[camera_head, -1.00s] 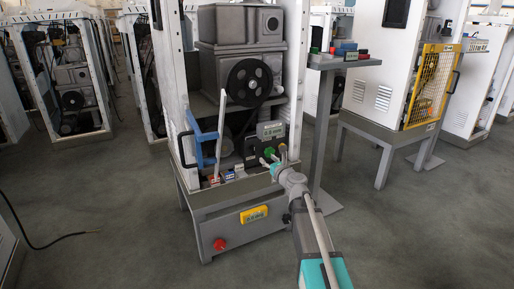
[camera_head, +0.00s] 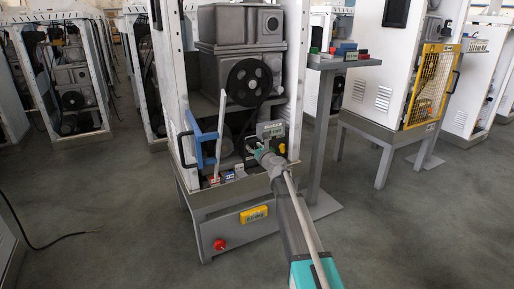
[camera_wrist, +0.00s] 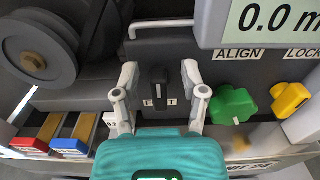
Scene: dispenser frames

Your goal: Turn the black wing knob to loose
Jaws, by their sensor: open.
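My gripper (camera_wrist: 159,76) is open, with one finger on the left and one on the right of the black knob. Dark gaps show between the knob and both fingers, and I cannot see any contact. In the head view my gripper (camera_head: 254,149) is at the lower panel of the machine and hides the black knob.
Right of my gripper are a green knob (camera_wrist: 233,105) under ALIGN and a yellow knob (camera_wrist: 290,98) under LOCK. A display (camera_wrist: 262,22) hangs above them. A grey pulley (camera_wrist: 38,55) and coloured blocks (camera_wrist: 74,132) are on the left.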

